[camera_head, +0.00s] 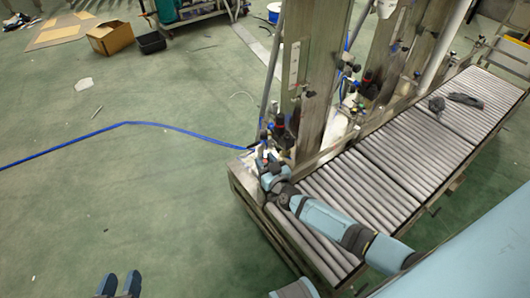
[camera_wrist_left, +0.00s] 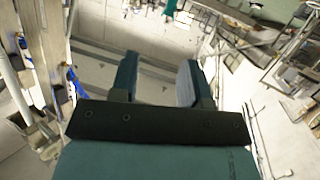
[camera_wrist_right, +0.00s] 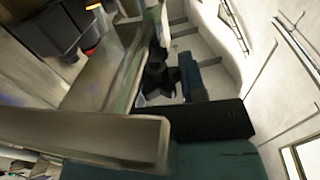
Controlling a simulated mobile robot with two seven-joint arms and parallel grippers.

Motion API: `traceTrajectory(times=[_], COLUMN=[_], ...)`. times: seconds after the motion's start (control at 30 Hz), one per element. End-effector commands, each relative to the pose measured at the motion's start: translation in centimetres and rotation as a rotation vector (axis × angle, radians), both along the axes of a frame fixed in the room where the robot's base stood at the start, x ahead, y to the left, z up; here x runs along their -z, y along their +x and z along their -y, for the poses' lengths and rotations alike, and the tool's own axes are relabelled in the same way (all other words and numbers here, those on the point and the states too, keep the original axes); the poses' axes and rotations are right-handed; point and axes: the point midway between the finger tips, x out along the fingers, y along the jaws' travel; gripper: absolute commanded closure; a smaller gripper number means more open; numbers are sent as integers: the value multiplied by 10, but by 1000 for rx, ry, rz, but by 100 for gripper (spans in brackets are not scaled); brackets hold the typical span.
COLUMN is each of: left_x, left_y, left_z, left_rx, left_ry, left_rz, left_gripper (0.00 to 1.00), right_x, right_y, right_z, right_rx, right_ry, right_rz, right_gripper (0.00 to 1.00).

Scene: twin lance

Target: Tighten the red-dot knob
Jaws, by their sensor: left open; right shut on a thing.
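My right gripper (camera_head: 264,160) is at the near left corner of the roller conveyor, beside the metal upright. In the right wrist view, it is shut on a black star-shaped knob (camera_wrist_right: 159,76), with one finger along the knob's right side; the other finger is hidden. No red dot can be made out on this knob. My left gripper (camera_head: 120,284) is open and empty over bare floor at the bottom of the head view. Its two separated fingers also show in the left wrist view (camera_wrist_left: 157,85).
The roller conveyor (camera_head: 380,165) runs to the upper right, with dark cloth-like items (camera_head: 464,100) on it. A tall metal upright (camera_head: 318,75) stands by my right gripper. A blue hose (camera_head: 125,123) crosses the floor. A cardboard box (camera_head: 110,38) stands far back. The left floor is mostly clear.

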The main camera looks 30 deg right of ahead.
Motion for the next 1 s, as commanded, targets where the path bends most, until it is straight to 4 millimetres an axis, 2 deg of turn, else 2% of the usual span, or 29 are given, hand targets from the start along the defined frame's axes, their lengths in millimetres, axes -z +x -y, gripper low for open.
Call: traceTrajectory(times=[0.03, 0.13, 0.3, 0.63, 0.67, 0.73, 0.77, 1.0], left_x=[3, 17, 29, 31, 31, 31, 31, 31], left_y=[-5, -11, -16, -16, -16, -16, -16, -16], left_z=[-6, -13, -18, -19, -19, -19, -19, -18], left_rx=[-10, -19, -25, -26, -25, -25, -25, -25], left_ry=[29, 68, 97, 100, 100, 99, 99, 99], left_rz=[-57, -123, -171, -174, -174, -174, -174, -173], left_gripper=[57, 57, 57, 57, 57, 57, 57, 57], right_x=[-9, -7, -3, -1, -1, -1, -1, 0], right_y=[1, 2, 1, 1, 1, 0, 0, 0], right_z=[0, 1, 1, 1, 1, 1, 1, 0], right_rx=[38, 94, 142, 145, 145, 145, 144, 143], right_ry=[5, 4, 1, -1, -1, -1, -1, -1], right_rz=[1, 3, 3, 3, 3, 3, 2, 1], right_gripper=[85, 85, 85, 85, 55, 39, 36, 36])
